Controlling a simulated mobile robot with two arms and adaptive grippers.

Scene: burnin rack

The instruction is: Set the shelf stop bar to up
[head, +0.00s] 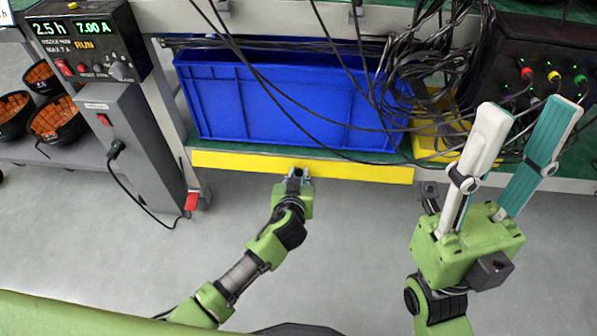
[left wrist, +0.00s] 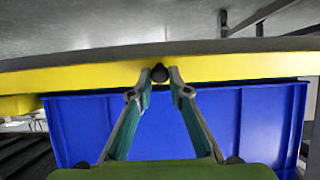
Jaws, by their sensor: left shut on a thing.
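The yellow shelf stop bar (head: 236,163) runs along the front edge of the lower shelf. A strip of green shelf shows between it and the blue bin in the head view, so the bar sits low there. It crosses the left wrist view (left wrist: 230,69), with a dark round knob (left wrist: 159,73) at its middle. My left gripper (head: 300,172) is at the bar's middle, its fingertips (left wrist: 160,74) closed around the knob. My right gripper (head: 532,106) is open and empty, fingers pointing up, to the right of the bar.
The blue bin (head: 265,100) stands on the shelf behind the bar. Loose black cables (head: 400,75) hang in front of it on the right. A grey power unit (head: 135,140) stands left of the shelf. The floor before the bar is clear.

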